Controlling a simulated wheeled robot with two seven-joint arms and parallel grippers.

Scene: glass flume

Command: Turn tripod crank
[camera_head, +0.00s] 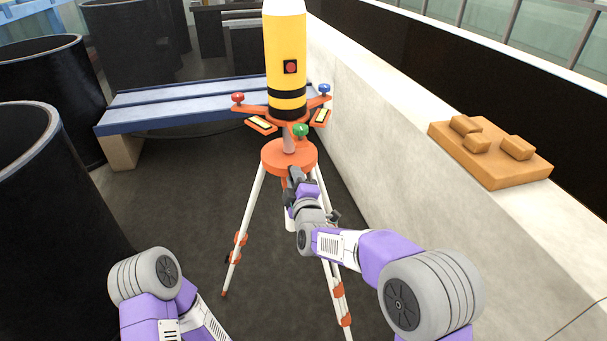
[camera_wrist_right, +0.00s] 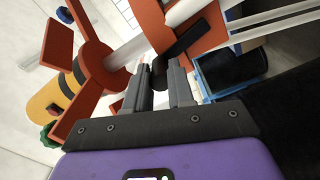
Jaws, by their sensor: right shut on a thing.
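The tripod has an orange head (camera_head: 275,156) and white legs with orange clamps, and stands upright on the dark floor. Its black crank (camera_wrist_right: 190,38) shows in the right wrist view as a bent bar, with its end between my fingers. In the head view my own gripper and arm hide the crank. My right gripper (camera_head: 294,178) is just below the orange head; in the right wrist view its fingers (camera_wrist_right: 161,72) are closed on the crank's end. My left arm comes in at the lower left of the head view; its gripper is out of view.
A yellow cylinder (camera_head: 285,50) with black bands stands on the orange mount, which has red, blue and green knobs. A blue bench (camera_head: 180,110) is behind. A pale wall (camera_head: 400,165) runs along the right, bearing an orange block (camera_head: 490,165). Dark round tanks (camera_head: 50,210) stand left.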

